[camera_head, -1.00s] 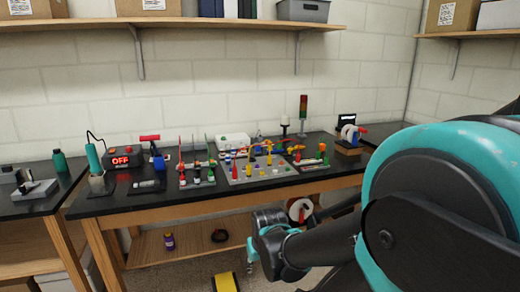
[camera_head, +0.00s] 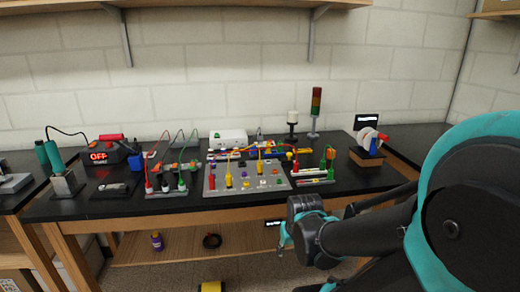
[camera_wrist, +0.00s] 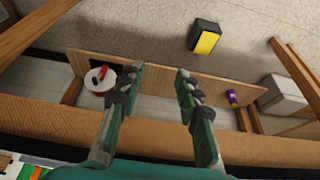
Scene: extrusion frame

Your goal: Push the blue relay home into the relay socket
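My gripper (camera_wrist: 160,82) is open and empty in the wrist view, with its two fingers apart. It points down past the bench's front edge toward the lower shelf and floor. In the head view my gripper (camera_head: 284,240) hangs in front of the workbench (camera_head: 120,211), below its top. A grey panel (camera_head: 213,189) with coloured plugs and buttons stands on the bench. Small blue parts show on and behind this panel, but I cannot tell which is the blue relay. The relay socket is too small to make out.
A signal tower (camera_head: 315,108) and a spool holder (camera_head: 366,157) stand at the back right. A yellow-topped object (camera_wrist: 206,42) lies on the floor. Bare bench top shows between items.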

